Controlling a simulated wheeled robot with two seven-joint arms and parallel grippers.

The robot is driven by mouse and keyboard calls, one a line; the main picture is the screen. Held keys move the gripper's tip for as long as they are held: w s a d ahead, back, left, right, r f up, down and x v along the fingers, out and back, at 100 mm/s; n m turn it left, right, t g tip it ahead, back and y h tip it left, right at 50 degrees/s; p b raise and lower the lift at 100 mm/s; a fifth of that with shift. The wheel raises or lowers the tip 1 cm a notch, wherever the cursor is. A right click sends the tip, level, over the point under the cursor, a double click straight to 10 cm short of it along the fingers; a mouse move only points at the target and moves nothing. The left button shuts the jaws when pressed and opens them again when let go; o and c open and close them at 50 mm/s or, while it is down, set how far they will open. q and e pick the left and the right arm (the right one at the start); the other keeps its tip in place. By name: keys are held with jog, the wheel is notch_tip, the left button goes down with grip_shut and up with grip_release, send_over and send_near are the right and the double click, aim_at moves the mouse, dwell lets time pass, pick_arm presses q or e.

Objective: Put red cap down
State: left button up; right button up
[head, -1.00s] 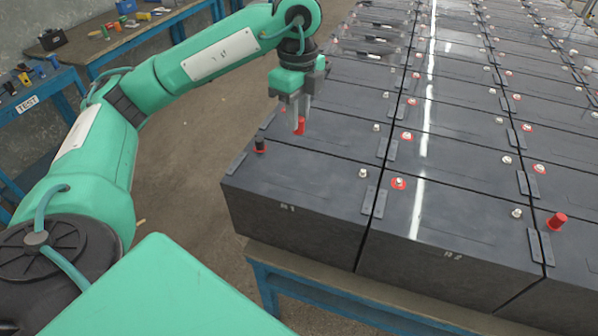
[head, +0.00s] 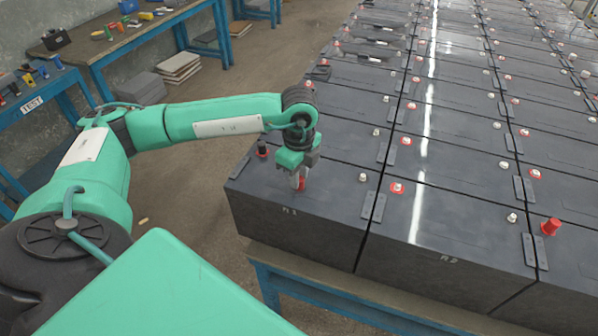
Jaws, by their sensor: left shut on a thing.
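My left gripper (head: 299,180) points down over the top of the front-left battery (head: 325,205), marked 1. It is shut on a red cap (head: 302,185), which shows just below the fingers at or very near the battery top. I cannot tell whether the cap touches the surface. A second red cap (head: 551,227) stands on a battery at the right. My right gripper is not in view.
Rows of black batteries with bare terminals (head: 397,188) fill the right side on a blue-framed stand (head: 330,290). Blue workbenches with tools stand at the left, one with a TEST sign (head: 32,104). Stacked slabs (head: 180,67) lie on the floor. The floor between is open.

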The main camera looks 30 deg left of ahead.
pick_arm(q)
jog(key=shift+f, duration=0.1)
jog(key=shift+f+b, duration=0.15)
jog(key=shift+b, duration=0.15)
jog(key=o, duration=0.9)
